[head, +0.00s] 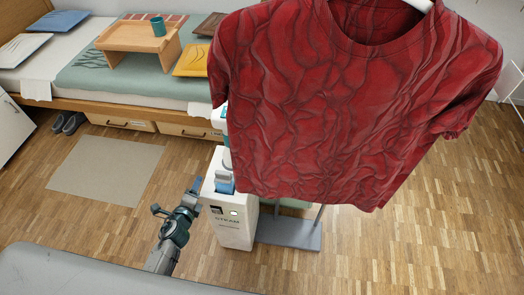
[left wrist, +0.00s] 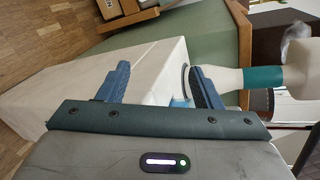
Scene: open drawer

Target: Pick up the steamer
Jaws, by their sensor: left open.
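The steamer has a white floor unit (head: 232,230) marked STEAM, with a lit green display, standing left of the hanging shirt's stand. Its handheld part (head: 222,150) is partly hidden behind the shirt. In the left wrist view, the white handheld part with a teal band (left wrist: 263,77) lies to the right, just beyond the right finger, with a wisp of steam near it. My left gripper (head: 190,190) is open and empty, just left of the unit's top. In the left wrist view my left gripper (left wrist: 160,72) has its fingers apart before the white unit (left wrist: 60,100). My right gripper is not in view.
A crumpled red shirt (head: 350,100) hangs on a stand with a grey base (head: 290,232), close to the steamer. A rug (head: 105,170) lies at left. The wooden floor at right is clear.

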